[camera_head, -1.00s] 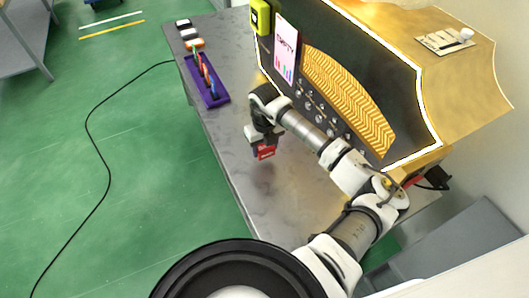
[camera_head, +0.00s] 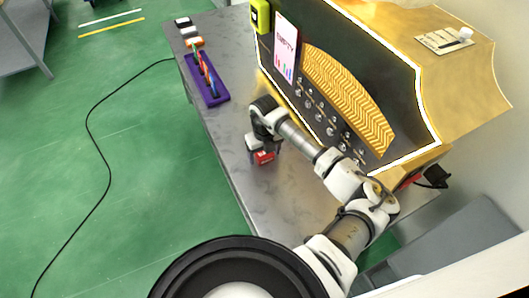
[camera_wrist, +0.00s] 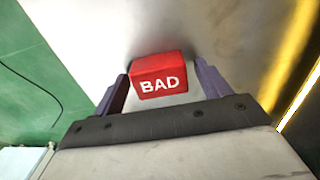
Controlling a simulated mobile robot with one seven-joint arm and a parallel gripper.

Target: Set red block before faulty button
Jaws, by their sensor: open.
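A red block marked "BAD" (camera_wrist: 158,76) shows between the two purple fingers of my gripper (camera_wrist: 162,84) in the wrist view. The fingers are open, with a gap on each side of the block. In the head view the red block (camera_head: 264,157) is at the grey table's surface, just below my gripper (camera_head: 257,147). I cannot tell which button is faulty.
The grey table (camera_head: 225,130) is bare to the left of the block. A purple tray (camera_head: 212,95) with colored sticks lies farther back, with small blocks (camera_head: 188,33) behind it. A poster (camera_head: 286,48) is on the machine front. A black cable lies on the green floor.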

